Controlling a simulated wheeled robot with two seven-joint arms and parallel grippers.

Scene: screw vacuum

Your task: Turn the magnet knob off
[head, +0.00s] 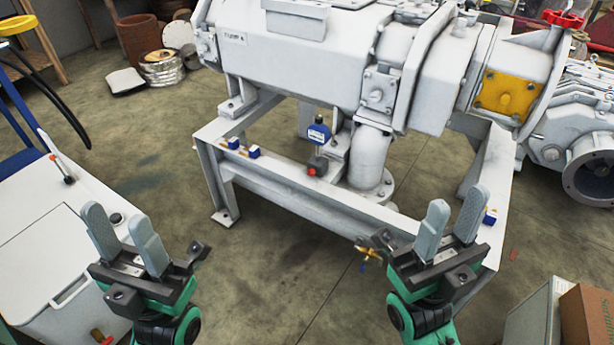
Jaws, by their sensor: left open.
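A small dark magnet base with a red knob (313,170) sits on the front beam of the pump's grey frame (300,192), near the picture's middle. A blue gauge (318,132) stands just above it. The knob is too small to tell which way it is turned. My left gripper (118,217) is open and empty at the lower left, well apart from the knob. My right gripper (459,200) is open and empty at the lower right, in front of the frame's right side and apart from the knob.
The large grey screw pump (300,50) fills the back above the frame. Small blue blocks (253,151) sit on the front beam. Floor between my grippers is mostly clear.

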